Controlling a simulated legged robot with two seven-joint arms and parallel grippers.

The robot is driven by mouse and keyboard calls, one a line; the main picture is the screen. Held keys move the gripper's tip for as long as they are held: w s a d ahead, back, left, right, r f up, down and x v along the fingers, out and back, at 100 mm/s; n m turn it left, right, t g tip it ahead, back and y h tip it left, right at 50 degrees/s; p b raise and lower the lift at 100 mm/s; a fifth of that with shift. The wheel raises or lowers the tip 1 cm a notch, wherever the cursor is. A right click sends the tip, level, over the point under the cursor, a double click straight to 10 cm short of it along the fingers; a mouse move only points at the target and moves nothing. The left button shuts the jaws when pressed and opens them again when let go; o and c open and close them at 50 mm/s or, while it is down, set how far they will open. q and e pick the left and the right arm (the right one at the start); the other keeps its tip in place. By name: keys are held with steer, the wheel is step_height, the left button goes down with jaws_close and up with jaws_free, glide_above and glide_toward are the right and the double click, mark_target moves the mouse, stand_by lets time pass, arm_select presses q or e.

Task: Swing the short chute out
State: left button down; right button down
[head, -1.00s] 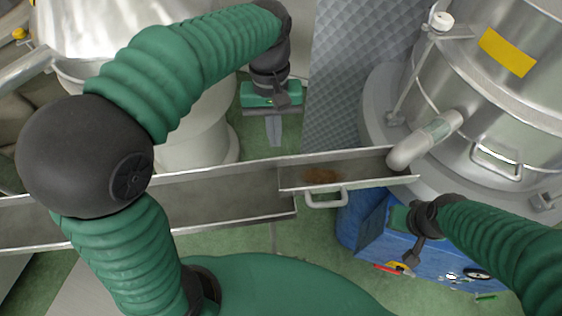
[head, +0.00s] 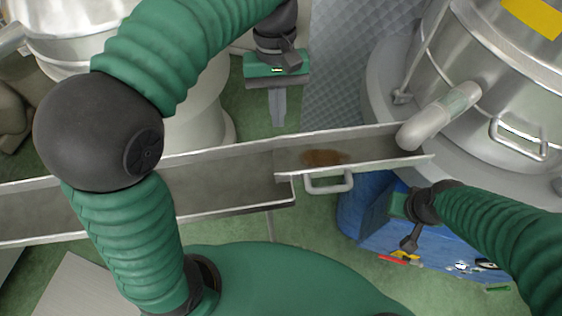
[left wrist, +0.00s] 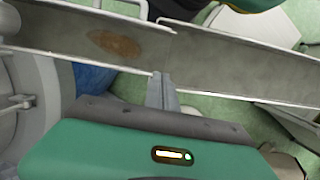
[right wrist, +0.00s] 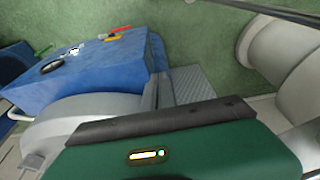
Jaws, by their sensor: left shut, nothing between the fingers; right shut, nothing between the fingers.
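The short chute (head: 365,152) is a shallow metal trough with a brown stain on its floor. It spans from the end of the long trough (head: 225,188) to below the pipe spout of the steel tank. A grey loop handle (head: 328,182) sits on its near side. My left gripper (head: 279,115) is shut and empty, just beyond the far wall of the troughs. In the left wrist view its fingers (left wrist: 162,88) point at the joint between short chute (left wrist: 90,40) and long trough. My right gripper (right wrist: 158,88) is shut and empty, low on the near side, above the blue box.
A steel tank (head: 480,90) with a spout (head: 440,115) stands at the right. A blue box (head: 365,215) with small tools lies below the chute. A pale vessel (head: 200,120) stands at the left. Green floor shows between them.

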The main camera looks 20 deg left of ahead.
mark_target(280, 165)
arm_select(q)
steer(key=x, duration=0.3)
steer(key=p+x, duration=0.1)
steer(key=x, duration=0.2)
steer(key=s+p+x, duration=0.1)
steer(key=x, duration=0.2)
steer(key=shift+a+r, duration=0.1)
steer(key=shift+a, duration=0.1)
steer(key=s+p, duration=0.1)
steer(key=s+d, duration=0.1)
steer(key=shift+s+d+f+p, duration=0.2)
steer(key=shift+s+f+p, duration=0.15)
steer(key=shift+f, duration=0.05)
steer(key=shift+s+d+f, duration=0.1)
steer(key=shift+s+d, duration=0.05)
steer(key=shift+s, duration=0.3)
steer(key=shift+w, duration=0.1)
